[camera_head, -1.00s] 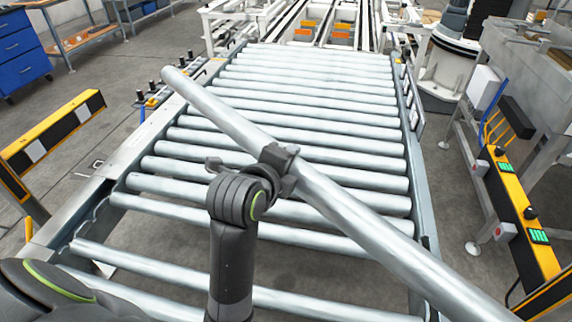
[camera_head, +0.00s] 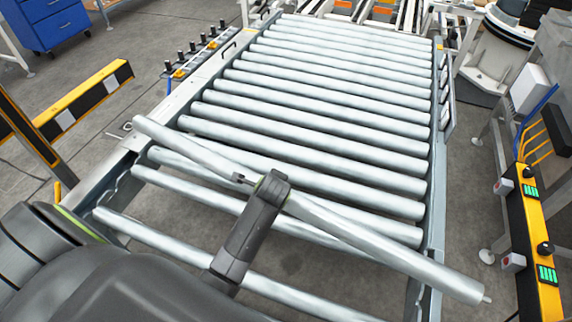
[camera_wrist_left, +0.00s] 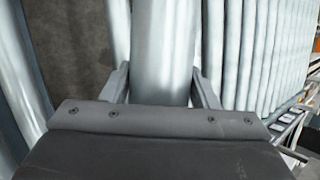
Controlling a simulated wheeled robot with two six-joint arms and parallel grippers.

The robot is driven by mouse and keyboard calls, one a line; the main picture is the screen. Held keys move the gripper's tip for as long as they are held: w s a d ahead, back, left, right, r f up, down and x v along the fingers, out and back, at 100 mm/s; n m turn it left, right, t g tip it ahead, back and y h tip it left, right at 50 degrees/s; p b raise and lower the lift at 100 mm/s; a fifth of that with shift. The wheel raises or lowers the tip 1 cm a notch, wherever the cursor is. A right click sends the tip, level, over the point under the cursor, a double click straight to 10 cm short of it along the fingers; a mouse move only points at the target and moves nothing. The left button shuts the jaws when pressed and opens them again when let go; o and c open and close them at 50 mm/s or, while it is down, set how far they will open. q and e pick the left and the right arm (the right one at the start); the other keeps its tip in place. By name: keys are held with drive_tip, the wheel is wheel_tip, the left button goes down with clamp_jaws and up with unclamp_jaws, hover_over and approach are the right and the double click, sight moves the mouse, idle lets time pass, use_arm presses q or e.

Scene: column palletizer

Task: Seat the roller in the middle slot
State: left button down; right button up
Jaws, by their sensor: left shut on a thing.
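The held roller (camera_head: 395,252) is a long silver cylinder, lying at a slant over the near part of the conveyor frame (camera_head: 437,225). My left gripper (camera_head: 262,184) is shut on it near its middle. In the left wrist view the roller (camera_wrist_left: 163,45) runs between the two fingers of the gripper (camera_wrist_left: 160,78). Its left end is near the left rail and its right end, with a small pin, reaches past the right rail. A wide empty gap (camera_head: 185,205) lies between the nearest seated roller (camera_head: 150,237) and the one behind it. My right gripper is not in view.
Several seated rollers (camera_head: 330,93) fill the frame farther back. A yellow-black post with green-lit boxes (camera_head: 540,245) stands close on the right. A yellow-black barrier (camera_head: 85,100) and a blue cabinet (camera_head: 45,22) are at the left.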

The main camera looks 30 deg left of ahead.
use_arm(q)
drive_tip(key=s+a+f+n+g+p, duration=0.1)
drive_tip(key=s+a+f+g+p, duration=0.25)
drive_tip(key=s+a+f, duration=0.45)
wheel_tip(320, 180, down, 16)
drive_tip(key=d+b, duration=0.1)
drive_tip(key=b, duration=1.3)
drive_tip(key=shift+w+r+y+b, duration=0.2)
drive_tip(key=shift+w+y+b, duration=0.1)
drive_tip(key=shift+b, duration=0.1)
idle(0.9)
drive_tip(key=shift+c, duration=2.3)
unclamp_jaws()
drive_tip(key=shift+s, duration=0.15)
drive_tip(key=shift+s+f, duration=0.1)
drive_tip(key=shift+f, duration=0.05)
drive_tip(key=p+v, duration=0.3)
drive_tip(key=v, duration=1.4)
drive_tip(key=shift+d+r+p, duration=0.15)
drive_tip(key=shift+r+p, duration=0.15)
drive_tip(key=shift+p, duration=0.1)
